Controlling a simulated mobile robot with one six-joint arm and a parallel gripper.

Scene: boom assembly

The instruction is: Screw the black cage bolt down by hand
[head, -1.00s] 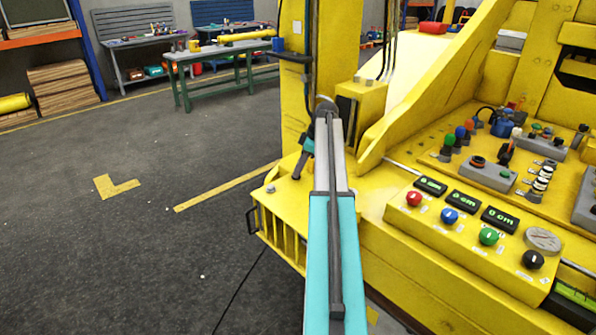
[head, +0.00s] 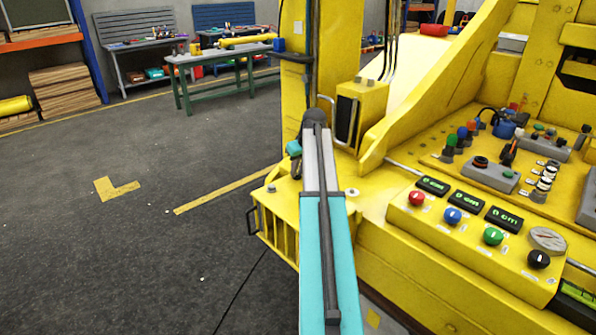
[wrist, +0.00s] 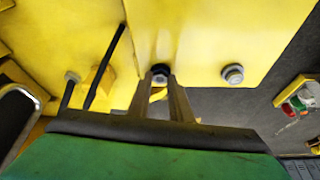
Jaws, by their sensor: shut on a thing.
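The black cage bolt (wrist: 161,70) sits on the yellow cage top (wrist: 200,30) in the wrist view. My gripper (wrist: 160,82) is shut on it, with one fingertip on each side of its head. How far the bolt is screwed in cannot be seen. In the head view my gripper is mostly hidden behind my arm, over the cage top (head: 325,205), and the black bolt is hidden there.
A yellow post (head: 294,80) and a box (head: 361,105) rise behind my gripper. A control panel (head: 470,225) lies right. Floor at left is clear.

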